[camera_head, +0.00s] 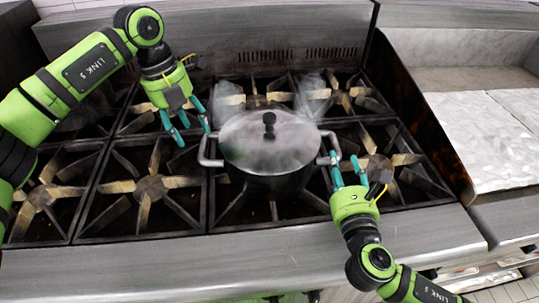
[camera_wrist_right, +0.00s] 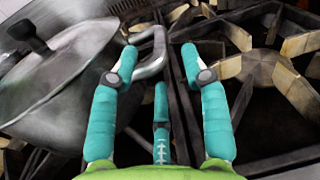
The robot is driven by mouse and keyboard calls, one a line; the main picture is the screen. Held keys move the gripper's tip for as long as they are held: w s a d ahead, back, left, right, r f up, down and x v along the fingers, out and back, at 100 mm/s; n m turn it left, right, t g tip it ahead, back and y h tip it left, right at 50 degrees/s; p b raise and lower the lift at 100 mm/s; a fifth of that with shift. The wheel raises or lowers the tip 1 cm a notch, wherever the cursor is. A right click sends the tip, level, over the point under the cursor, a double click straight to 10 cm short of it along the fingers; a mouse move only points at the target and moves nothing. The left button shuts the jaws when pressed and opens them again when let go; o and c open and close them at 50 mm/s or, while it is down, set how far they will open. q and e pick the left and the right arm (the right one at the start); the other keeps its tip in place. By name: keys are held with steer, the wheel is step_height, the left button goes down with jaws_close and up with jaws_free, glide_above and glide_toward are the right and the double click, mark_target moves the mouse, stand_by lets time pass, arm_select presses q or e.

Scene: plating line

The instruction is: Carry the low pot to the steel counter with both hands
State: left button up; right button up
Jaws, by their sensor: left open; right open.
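The low pot (camera_head: 262,150) is steel with a lid and a black knob, and stands on the front middle burner of the stove. It has a loop handle on each side. My left gripper (camera_head: 193,128) is open beside the pot's left handle (camera_head: 207,152). My right gripper (camera_head: 345,167) is open at the right handle (camera_head: 334,146). In the right wrist view the open teal fingers (camera_wrist_right: 158,62) have the handle (camera_wrist_right: 154,52) between or just beyond their tips, and the pot (camera_wrist_right: 60,75) is at left. Whether the fingers touch the handle I cannot tell.
The stove grates (camera_head: 150,187) spread around the pot, with several empty burners. The steel counter edge (camera_head: 240,262) runs along the front. A dark side panel (camera_head: 425,120) rises at right, beside a pale surface (camera_head: 480,130). Faint steam hangs near the pot.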

mark_target(201, 145)
arm_select(q)
steer(key=shift+w+d+f, duration=0.1)
steer(key=shift+d+f, duration=0.15)
steer(key=shift+f, duration=0.95)
steer(key=shift+s+d+f, duration=0.1)
steer(key=shift+d+f, duration=0.1)
steer(key=shift+f, duration=0.95)
steer(key=shift+w+d+f, duration=0.1)
steer(key=shift+d+f, duration=0.15)
steer(key=shift+f, duration=0.95)
arm_select(e)
steer(key=shift+w, duration=3.7)
arm_select(q)
steer(key=c, duration=0.9)
arm_select(e)
steer(key=c, duration=0.9)
arm_select(q)
jaws_close()
arm_select(e)
jaws_close()
arm_select(q)
steer(key=shift+w+r, duration=0.1)
steer(key=shift+r, duration=0.1)
arm_select(e)
steer(key=shift+w+r, duration=0.1)
steer(key=shift+r, duration=0.15)
